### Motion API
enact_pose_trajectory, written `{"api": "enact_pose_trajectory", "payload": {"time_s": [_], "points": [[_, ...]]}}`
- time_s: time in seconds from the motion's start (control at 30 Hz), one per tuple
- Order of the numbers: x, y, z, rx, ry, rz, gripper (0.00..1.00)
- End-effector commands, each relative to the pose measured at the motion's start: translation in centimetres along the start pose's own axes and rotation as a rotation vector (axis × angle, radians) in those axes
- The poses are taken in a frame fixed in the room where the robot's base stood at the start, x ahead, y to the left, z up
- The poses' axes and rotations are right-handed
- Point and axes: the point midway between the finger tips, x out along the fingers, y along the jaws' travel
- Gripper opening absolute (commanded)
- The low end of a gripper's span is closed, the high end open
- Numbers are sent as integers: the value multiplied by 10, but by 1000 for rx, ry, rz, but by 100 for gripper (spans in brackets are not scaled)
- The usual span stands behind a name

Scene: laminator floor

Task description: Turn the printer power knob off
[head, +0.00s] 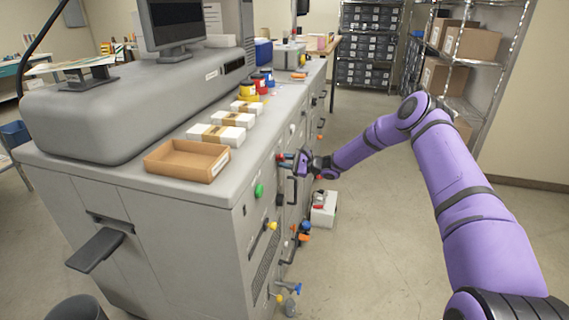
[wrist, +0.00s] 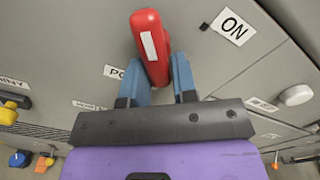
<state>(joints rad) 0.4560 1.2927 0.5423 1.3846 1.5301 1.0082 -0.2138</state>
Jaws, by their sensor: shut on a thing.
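The red power knob (wrist: 150,45) is a long bar with a white stripe on the grey printer panel, in the wrist view. Its stripe points up and slightly left in the picture, not at the "ON" label (wrist: 231,27) to its right. My gripper (wrist: 157,72) has its blue fingers on both sides of the knob's lower part, shut on it. A label beginning "PO" (wrist: 114,71) is partly hidden by the left finger.
A yellow knob (wrist: 12,113) and a white knob (wrist: 297,95) sit on the panel nearby. In the head view a green knob (head: 259,190), black handles and other controls stick out. A white box (head: 324,210) stands on the floor close by. The aisle floor to the right is clear.

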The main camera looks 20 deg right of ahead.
Motion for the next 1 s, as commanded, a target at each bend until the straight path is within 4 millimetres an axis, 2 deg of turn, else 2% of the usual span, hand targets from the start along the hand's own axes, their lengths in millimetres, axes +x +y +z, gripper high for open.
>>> {"api": "enact_pose_trajectory", "payload": {"time_s": [0.3, 0.83, 0.87, 0.93, 1.0], "points": [[-1, -3, 0, -111, 1, -1, 3], [-1, -3, 0, -129, 1, 0, 2], [-1, -3, 0, -129, 1, 0, 33], [-1, -3, 0, -129, 1, 0, 49], [-1, -3, 0, -129, 1, 0, 50]]}}
